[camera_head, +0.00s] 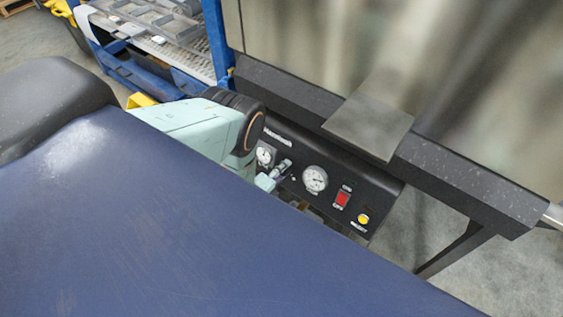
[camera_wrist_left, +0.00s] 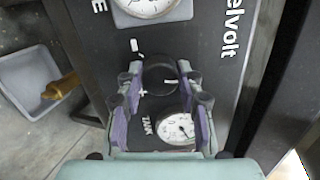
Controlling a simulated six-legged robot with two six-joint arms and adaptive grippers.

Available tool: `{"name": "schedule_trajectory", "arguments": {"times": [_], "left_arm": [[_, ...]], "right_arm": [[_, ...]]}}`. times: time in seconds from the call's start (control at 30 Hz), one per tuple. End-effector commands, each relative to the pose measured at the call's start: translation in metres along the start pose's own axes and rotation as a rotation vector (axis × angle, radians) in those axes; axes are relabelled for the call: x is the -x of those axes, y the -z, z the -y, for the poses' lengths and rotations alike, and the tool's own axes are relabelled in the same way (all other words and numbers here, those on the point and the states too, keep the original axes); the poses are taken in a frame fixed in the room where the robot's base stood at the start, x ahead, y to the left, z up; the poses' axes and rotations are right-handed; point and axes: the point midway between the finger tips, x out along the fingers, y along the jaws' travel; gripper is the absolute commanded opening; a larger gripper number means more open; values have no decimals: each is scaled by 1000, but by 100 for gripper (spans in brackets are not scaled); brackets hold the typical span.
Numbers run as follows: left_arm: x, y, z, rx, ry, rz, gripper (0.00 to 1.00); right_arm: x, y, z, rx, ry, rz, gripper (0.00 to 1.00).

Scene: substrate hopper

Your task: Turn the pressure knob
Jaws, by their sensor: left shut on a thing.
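The black control panel (camera_head: 325,197) is on the front of the machine in the head view. The pressure knob (camera_wrist_left: 160,78) is a round black dial in the left wrist view, with plus and minus marks printed beside it. My left gripper (camera_wrist_left: 160,70) has its two purple-padded fingers on either side of the knob, shut on it. In the head view my left gripper (camera_head: 276,173) is at the panel between two gauges, and it hides most of the knob there. My right gripper is not in view.
A white tank gauge (camera_head: 315,179), red switch (camera_head: 342,200) and yellow button (camera_head: 363,218) are right of the gripper. Another gauge (camera_head: 265,156) is left of it. A dark ledge (camera_head: 368,127) juts out above the panel. A blue rack (camera_head: 215,40) stands behind.

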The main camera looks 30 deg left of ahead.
Motion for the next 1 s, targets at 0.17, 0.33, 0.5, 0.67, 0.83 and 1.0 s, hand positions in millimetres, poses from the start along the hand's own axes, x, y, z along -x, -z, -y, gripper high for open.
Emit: {"name": "schedule_trajectory", "arguments": {"times": [0.17,0.33,0.5,0.67,0.83,1.0], "left_arm": [[0,0,1,-142,12,-1,5],[0,0,1,-248,20,-1,5],[0,0,1,-322,25,-1,5],[-1,0,1,-362,29,-1,5],[-1,0,1,-378,30,-1,5],[-1,1,1,-380,30,-1,5]], "right_arm": [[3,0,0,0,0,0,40],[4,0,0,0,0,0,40],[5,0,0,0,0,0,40],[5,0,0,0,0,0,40],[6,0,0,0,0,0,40],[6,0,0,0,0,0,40]]}}
